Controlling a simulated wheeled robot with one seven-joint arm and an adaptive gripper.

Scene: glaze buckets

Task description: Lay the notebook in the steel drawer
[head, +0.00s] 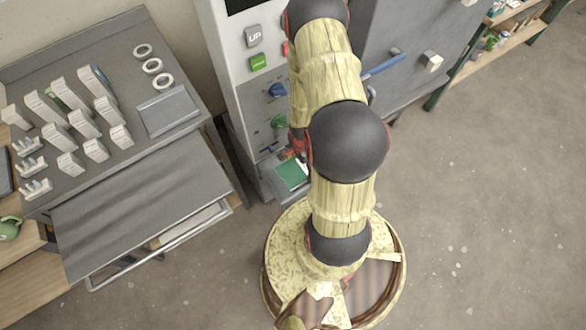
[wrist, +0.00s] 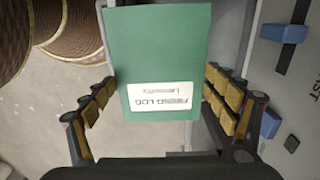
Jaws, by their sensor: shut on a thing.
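The notebook is green with a white "FIRING LOG" label and fills the middle of the wrist view (wrist: 160,50). My gripper (wrist: 160,82) has its fingers on the notebook's left and right edges. In the head view the notebook (head: 291,174) shows low at the front of the grey cabinet, at a pale grey tray-like ledge (head: 270,186). Whether it rests on that ledge or hangs just above it cannot be told. My arm hides most of the gripper there.
The worktable (head: 70,80) holds several pale blocks, white rings and a grey plate (head: 168,110). The control cabinet (head: 222,60) has coloured buttons and knobs. A large grey door with a blue handle (head: 384,67) stands at right. The floor at right is clear.

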